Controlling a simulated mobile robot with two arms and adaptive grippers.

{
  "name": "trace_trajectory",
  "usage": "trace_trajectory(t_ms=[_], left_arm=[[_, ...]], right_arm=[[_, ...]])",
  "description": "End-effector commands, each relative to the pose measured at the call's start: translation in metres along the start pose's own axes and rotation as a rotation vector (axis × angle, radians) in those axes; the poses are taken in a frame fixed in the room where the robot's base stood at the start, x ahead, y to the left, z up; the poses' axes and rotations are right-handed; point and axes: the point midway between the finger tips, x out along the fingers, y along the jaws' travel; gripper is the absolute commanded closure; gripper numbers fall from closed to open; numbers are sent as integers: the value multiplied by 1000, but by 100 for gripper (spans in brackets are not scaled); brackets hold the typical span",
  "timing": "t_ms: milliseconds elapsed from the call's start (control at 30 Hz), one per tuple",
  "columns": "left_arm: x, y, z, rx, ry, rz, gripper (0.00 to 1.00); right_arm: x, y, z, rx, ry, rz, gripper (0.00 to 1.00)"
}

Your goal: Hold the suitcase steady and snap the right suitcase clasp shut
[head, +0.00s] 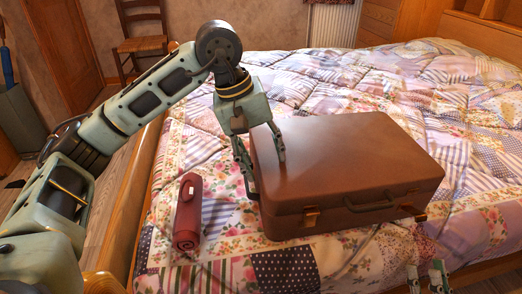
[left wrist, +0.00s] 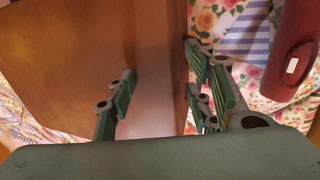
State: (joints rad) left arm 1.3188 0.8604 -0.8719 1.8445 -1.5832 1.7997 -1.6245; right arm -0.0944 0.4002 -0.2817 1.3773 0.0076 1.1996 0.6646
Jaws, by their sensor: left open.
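The brown suitcase (head: 340,165) lies flat on the bed with its lid down; its handle (head: 362,205) is on the front face. The left clasp (head: 311,216) is brass-coloured and lies against the front. The right clasp (head: 413,211) is small and dark and seems to stick out; its exact state is unclear. My left gripper (head: 258,160) is open at the suitcase's left end, one finger over the lid and the other outside the left edge. The left wrist view shows its fingers (left wrist: 160,105) on either side of that edge; contact is unclear. Only my right gripper's fingertips (head: 426,276) show, apart, in front of the suitcase.
A rolled dark red item (head: 188,212) lies on the quilt left of the suitcase, near my left gripper. The patchwork quilt (head: 350,75) is clear behind the suitcase. The wooden bed frame (head: 140,190) runs along the left. A chair (head: 142,35) stands at the back.

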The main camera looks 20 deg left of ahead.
Motion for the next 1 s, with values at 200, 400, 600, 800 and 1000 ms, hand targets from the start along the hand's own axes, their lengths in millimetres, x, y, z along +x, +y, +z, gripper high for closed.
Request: trace_trajectory(t_ms=[200, 400, 600, 800, 1000], left_arm=[[0, 0, 0, -1, 0, -1, 67], [1, -1, 0, -1, -1, -4, 84], [2, -2, 0, -1, -3, -7, 100], [3, -2, 1, -2, -5, -8, 100], [5, -2, 1, -3, -7, -8, 100]], right_arm=[[0, 0, 0, 0, 0, 0, 69], [0, 0, 0, 0, 0, 0, 69], [0, 0, 0, 0, 0, 0, 69], [0, 0, 0, 0, 0, 0, 69], [0, 0, 0, 0, 0, 0, 69]])
